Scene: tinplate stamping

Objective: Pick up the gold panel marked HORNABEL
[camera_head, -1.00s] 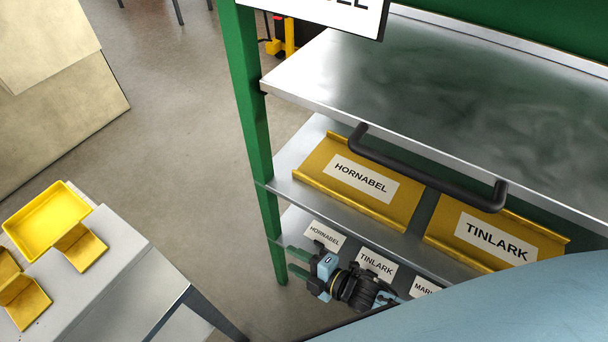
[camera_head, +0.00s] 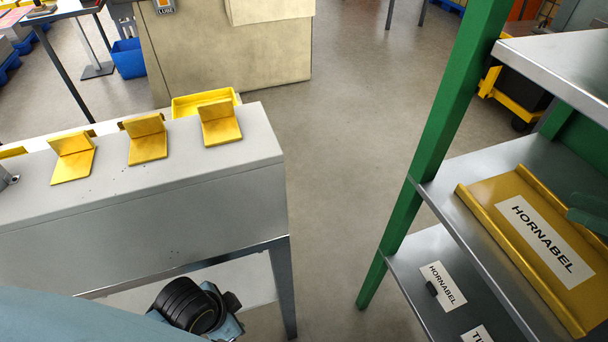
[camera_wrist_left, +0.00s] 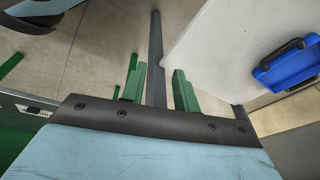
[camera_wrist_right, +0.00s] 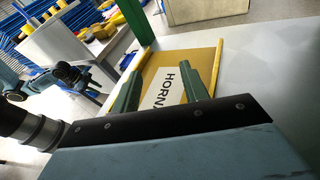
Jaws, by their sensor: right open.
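My left gripper (camera_wrist_left: 159,82) is open and empty, away from the panel.
The shelf's green post (camera_head: 440,130) stands left of the panel. A metal shelf (camera_head: 565,65) overhangs above it. A lower shelf holds a HORNABEL label (camera_head: 443,286). Open floor lies between.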

